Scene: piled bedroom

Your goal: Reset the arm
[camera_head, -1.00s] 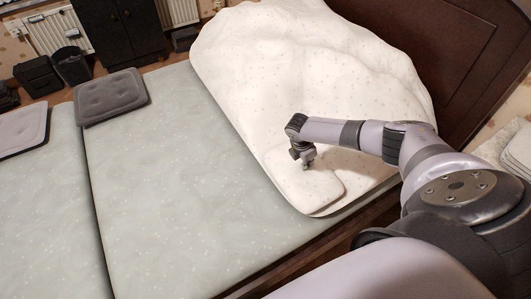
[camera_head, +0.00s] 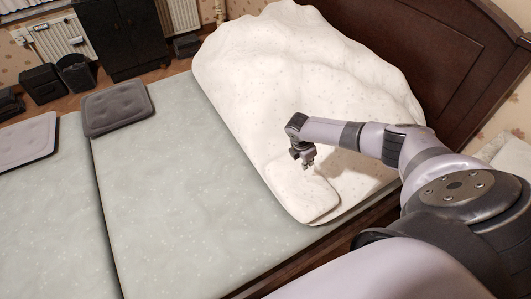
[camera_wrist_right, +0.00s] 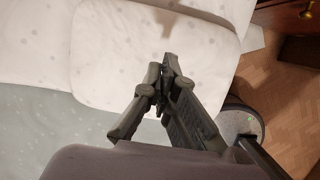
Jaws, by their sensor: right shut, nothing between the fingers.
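My right arm reaches in from the right in the head view, over the bed. My right gripper (camera_head: 308,165) points down above a white speckled pillow (camera_head: 300,198) at the front corner of the white duvet (camera_head: 300,75). In the right wrist view the gripper (camera_wrist_right: 168,62) is shut with nothing in it, seen against the pillow (camera_wrist_right: 195,30). It appears apart from the pillow. My left gripper is not in view.
The pale green mattress (camera_head: 190,185) is bare left of the duvet. Grey cushions (camera_head: 117,107) lie at its far end. The dark headboard (camera_head: 440,50) stands at the right. Wooden floor (camera_wrist_right: 285,95) shows beside the bed.

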